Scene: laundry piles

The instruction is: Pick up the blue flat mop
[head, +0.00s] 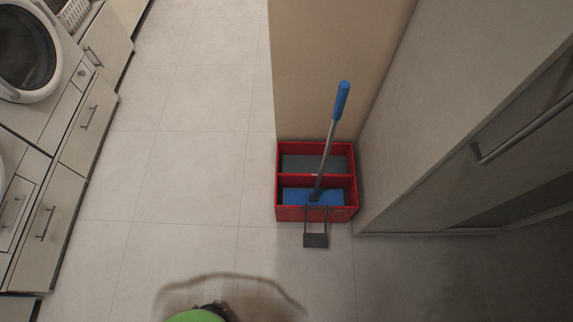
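The blue flat mop stands in the front part of a red two-compartment bin (284,213) on the floor. Its blue handle grip (341,100) points up, with the grey shaft (328,152) leaning slightly to the right. Its flat blue head (298,196) lies inside the front compartment. A dark grey bracket with a flat plate (315,240) sticks out at the front of the bin. My gripper is not in view, and nothing is seen touching the mop.
A beige wall (315,70) stands behind the bin. A grey panel with a bar handle (530,130) is close on the right. Cabinets (88,125) and a round-door washer (25,50) line the left. Tiled floor (180,170) between is clear.

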